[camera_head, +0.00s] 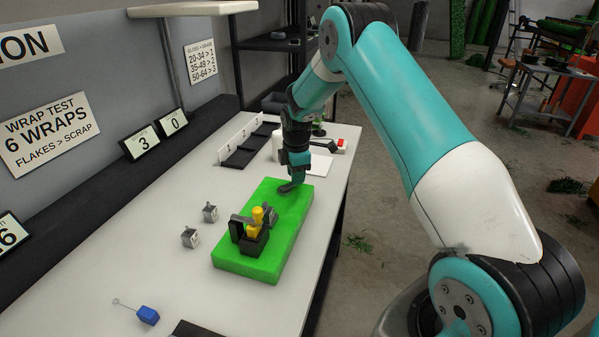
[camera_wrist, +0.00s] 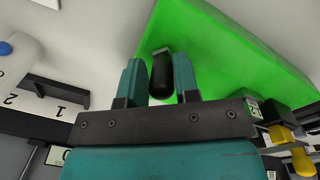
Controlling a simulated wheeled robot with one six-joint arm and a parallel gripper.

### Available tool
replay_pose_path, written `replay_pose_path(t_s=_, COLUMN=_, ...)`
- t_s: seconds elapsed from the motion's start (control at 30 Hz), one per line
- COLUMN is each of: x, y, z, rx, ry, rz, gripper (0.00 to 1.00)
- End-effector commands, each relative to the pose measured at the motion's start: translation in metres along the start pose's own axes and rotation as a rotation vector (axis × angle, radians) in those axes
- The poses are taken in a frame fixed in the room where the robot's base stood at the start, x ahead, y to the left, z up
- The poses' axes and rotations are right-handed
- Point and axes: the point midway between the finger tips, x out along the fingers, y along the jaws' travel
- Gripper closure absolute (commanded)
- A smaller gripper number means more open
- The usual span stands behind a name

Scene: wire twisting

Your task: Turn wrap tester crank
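The wrap tester has a green base (camera_head: 237,262) on the bench, with a black block (camera_head: 251,243) and a yellow part (camera_head: 257,217) at its near end. My gripper (camera_head: 291,184) is at the far end of the base, pointing down. In the wrist view a black rounded crank handle (camera_wrist: 160,72) stands between my two fingers, which lie close along both sides of it. The green base (camera_wrist: 235,60) lies behind it and the yellow part (camera_wrist: 299,158) is at the lower right. The link from handle to tester is hidden.
Two small grey metal blocks (camera_head: 210,212) (camera_head: 190,237) stand left of the base. A blue-handled wire tool (camera_head: 148,315) lies at the near left. Black numbered bins (camera_head: 243,152) stand farther back. The bench (camera_head: 165,235) is clear at the left.

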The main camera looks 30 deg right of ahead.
Motion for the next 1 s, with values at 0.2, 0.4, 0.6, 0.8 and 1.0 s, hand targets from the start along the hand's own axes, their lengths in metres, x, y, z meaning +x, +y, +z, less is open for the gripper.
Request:
replay_pose_path(t_s=0.2, x=0.0, y=0.004, z=0.014, rx=0.004, ry=0.0, rz=0.002, gripper=1.0)
replay_pose_path(t_s=0.4, x=-0.001, y=0.001, z=0.003, rx=0.006, ry=-0.002, rz=0.002, gripper=1.0)
replay_pose_path(t_s=0.6, x=-0.001, y=0.0, z=-0.001, rx=0.006, ry=0.0, rz=0.002, gripper=1.0)
replay_pose_path(t_s=0.8, x=-0.001, y=-0.001, z=-0.004, rx=0.011, ry=0.002, rz=0.002, gripper=1.0)
replay_pose_path(t_s=1.0, x=-0.001, y=-0.002, z=-0.005, rx=0.025, ry=0.003, rz=0.0, gripper=1.0)
